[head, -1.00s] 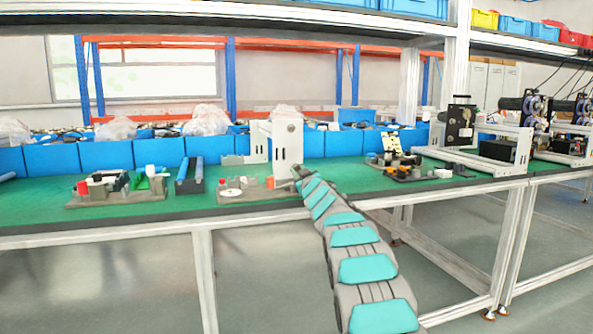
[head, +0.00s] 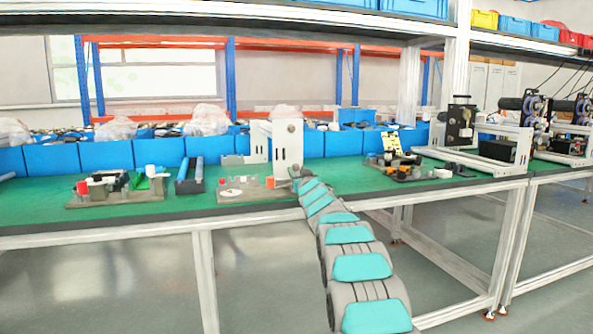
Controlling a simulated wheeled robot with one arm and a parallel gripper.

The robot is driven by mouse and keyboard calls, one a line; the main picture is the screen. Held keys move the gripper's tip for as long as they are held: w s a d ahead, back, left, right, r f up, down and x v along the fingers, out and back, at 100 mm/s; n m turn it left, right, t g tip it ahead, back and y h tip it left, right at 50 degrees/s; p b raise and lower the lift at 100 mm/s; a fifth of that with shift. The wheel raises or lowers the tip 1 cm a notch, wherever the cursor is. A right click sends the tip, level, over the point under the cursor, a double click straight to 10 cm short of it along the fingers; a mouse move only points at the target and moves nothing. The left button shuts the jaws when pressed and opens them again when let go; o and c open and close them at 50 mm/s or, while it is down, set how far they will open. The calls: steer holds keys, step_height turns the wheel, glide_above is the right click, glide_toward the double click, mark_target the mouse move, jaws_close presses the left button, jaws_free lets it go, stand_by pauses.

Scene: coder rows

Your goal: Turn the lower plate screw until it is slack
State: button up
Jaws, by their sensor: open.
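An upright pale plate (head: 281,148) stands on a grey-brown base (head: 255,193) near the middle of the green bench. A dark round screw head (head: 290,128) shows high on the plate. A small reddish-brown spot (head: 295,171) shows low on the plate, at its right edge; it may be the lower plate screw, but it is too small to be sure. My gripper (head: 299,179) is open, at the foot of the plate, close to that spot. Its fingers are tiny here and partly hidden by my arm. I cannot tell if they touch the screw.
Blue bins (head: 105,155) line the back of the green bench (head: 220,208). A fixture with a red part (head: 82,187) and a dark tray (head: 189,180) stand left. Another fixture (head: 402,171) stands right. The green surface between plate and right fixture is mostly clear.

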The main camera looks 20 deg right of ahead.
steer(key=m+h, duration=0.1)
steer(key=m, duration=0.3)
steer(key=shift+a, duration=0.2)
steer(key=shift+d+m, duration=0.15)
steer(key=shift+m, duration=0.85)
jaws_close()
